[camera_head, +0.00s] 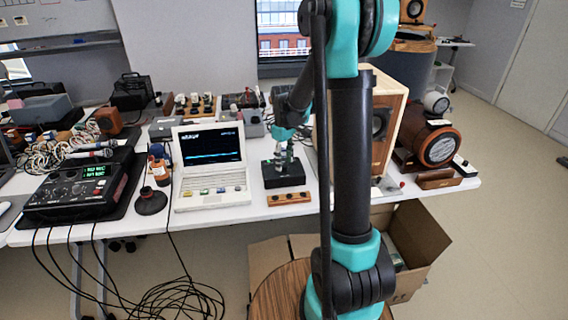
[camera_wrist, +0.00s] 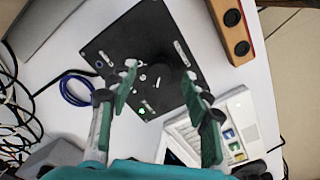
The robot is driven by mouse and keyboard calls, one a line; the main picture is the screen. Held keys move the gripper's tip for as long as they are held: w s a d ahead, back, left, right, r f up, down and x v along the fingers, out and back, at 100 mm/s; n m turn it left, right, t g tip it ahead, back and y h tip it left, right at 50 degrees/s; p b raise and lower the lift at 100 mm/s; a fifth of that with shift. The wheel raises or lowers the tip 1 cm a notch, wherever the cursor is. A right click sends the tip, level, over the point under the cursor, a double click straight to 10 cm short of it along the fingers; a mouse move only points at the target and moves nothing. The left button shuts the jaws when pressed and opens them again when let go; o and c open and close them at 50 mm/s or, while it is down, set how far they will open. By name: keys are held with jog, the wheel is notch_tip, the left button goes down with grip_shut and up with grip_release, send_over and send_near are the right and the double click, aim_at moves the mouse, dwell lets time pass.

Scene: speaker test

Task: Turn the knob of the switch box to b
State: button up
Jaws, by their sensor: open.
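The switch box is a black box on the white table, just right of the white instrument in the head view (camera_head: 284,176). In the wrist view its dark top plate (camera_wrist: 110,48) fills the upper middle, with white marks and a small green light. A dark round shape near the plate's middle looks like the knob (camera_wrist: 158,62), but its pointing direction and the letter b are not readable. My gripper (camera_wrist: 160,73) is open, its two fingers apart over the plate on either side of that shape. In the head view my gripper (camera_head: 283,148) is just above the box; contact cannot be told.
A white instrument with a screen (camera_head: 211,160) stands close left of the box. A wooden strip with dark round sockets (camera_head: 289,198) lies in front. A wooden speaker (camera_head: 391,118) stands to the right. A blue cable loop (camera_wrist: 78,88) lies beside the box.

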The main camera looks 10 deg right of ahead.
jog(key=shift+f, duration=0.7)
jog(key=shift+c, duration=0.6)
grip_shut()
jog(key=m, duration=0.4)
jog(key=shift+m, duration=0.3)
jog(key=m, duration=0.4)
jog(key=shift+a, duration=0.1)
